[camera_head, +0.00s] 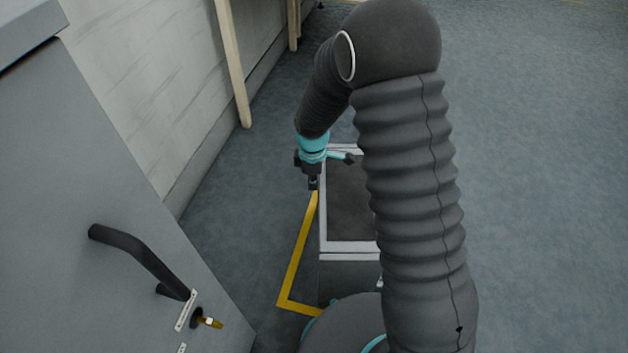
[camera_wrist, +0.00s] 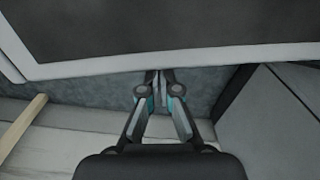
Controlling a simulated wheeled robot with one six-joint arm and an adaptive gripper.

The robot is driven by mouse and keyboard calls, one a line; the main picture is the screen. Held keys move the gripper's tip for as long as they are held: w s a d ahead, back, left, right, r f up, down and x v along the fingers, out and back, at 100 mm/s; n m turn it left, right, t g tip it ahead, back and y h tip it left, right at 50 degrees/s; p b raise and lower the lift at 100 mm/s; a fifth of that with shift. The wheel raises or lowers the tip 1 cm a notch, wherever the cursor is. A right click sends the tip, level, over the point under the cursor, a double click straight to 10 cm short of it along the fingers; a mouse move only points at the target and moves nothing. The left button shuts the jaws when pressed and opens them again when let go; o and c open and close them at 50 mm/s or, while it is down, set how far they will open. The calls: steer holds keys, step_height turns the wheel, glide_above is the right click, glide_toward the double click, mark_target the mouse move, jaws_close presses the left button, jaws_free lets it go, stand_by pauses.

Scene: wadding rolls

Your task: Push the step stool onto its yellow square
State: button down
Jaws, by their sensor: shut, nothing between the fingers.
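The step stool (camera_head: 347,205) has a dark top with a pale edge and stands in the middle of the head view, partly hidden behind my arm. The yellow square (camera_head: 293,262) shows as an L-shaped line on the floor along the stool's left side and near corner; the rest is hidden. My gripper (camera_head: 313,186) is shut and empty, pointing down just left of the stool's left edge. In the wrist view, my shut fingers (camera_wrist: 160,78) are close to the stool's pale edge (camera_wrist: 130,63); I cannot tell whether they touch it.
A grey cabinet (camera_head: 90,190) with a black handle (camera_head: 140,257) and a key in its lock stands at the left. A pale wall (camera_head: 150,80) with a leaning wooden pole (camera_head: 233,65) runs behind it. The floor (camera_head: 540,180) at the right is clear.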

steer(key=shift+a, duration=0.1)
steer(key=a+r, duration=0.3)
steer(key=r, duration=0.7)
steer(key=shift+a, duration=0.4)
